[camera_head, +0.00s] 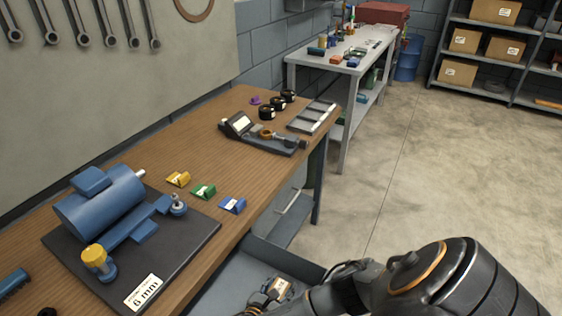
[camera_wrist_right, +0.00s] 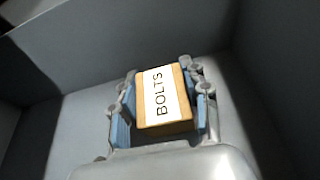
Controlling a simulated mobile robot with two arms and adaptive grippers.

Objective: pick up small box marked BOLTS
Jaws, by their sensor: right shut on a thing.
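The small box marked BOLTS (camera_wrist_right: 160,97) is brown with a white label, seen in the right wrist view between the blue-padded fingers of my right gripper (camera_wrist_right: 160,88). The fingers are shut on its two sides. In the head view the box (camera_head: 281,288) shows partly at the bottom, inside a grey open drawer (camera_head: 268,254) under the workbench. My right gripper (camera_head: 268,293) reaches down to it there. I cannot tell whether the box touches the drawer floor. My left gripper is not in view.
Grey drawer walls (camera_wrist_right: 275,60) rise close around my right gripper. The floor (camera_head: 430,170) to the right is clear.

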